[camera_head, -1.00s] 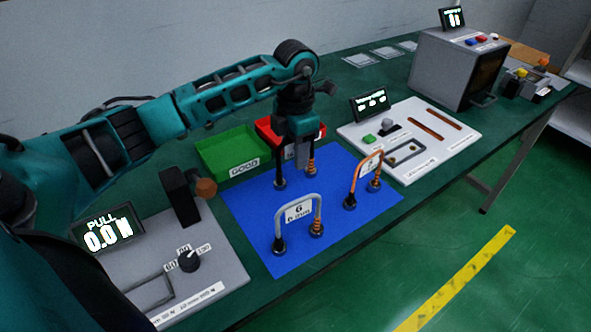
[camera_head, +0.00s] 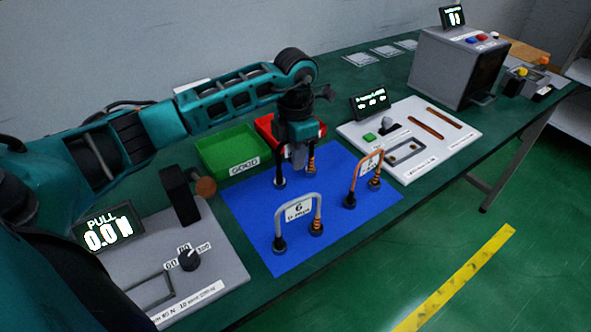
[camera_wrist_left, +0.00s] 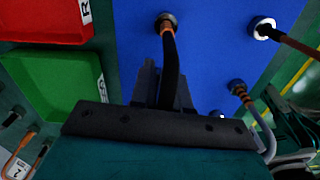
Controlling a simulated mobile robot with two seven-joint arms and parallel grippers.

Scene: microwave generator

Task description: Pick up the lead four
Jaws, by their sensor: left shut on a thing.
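My left gripper (camera_head: 298,157) is over the back of the blue mat and shut on a lead there. The lead's feet stand on the mat, with a dark leg (camera_head: 280,170) on the left and an orange-wound leg (camera_head: 311,156) on the right. The gripper hides most of its top and any number on it. In the left wrist view, the lead's dark cable (camera_wrist_left: 169,72) passes between the fingers (camera_wrist_left: 163,92). A grey lead marked 6 (camera_head: 298,211) stands at the front of the mat, and a copper-coloured lead (camera_head: 365,170) stands to the right. My right gripper is not seen.
A green GOOD bin (camera_head: 225,155) and a red bin (camera_head: 270,133) stand behind the blue mat (camera_head: 250,220). A pull tester (camera_head: 180,200) is at the left. A white board (camera_head: 435,125) and a grey box machine (camera_head: 440,70) are at the right.

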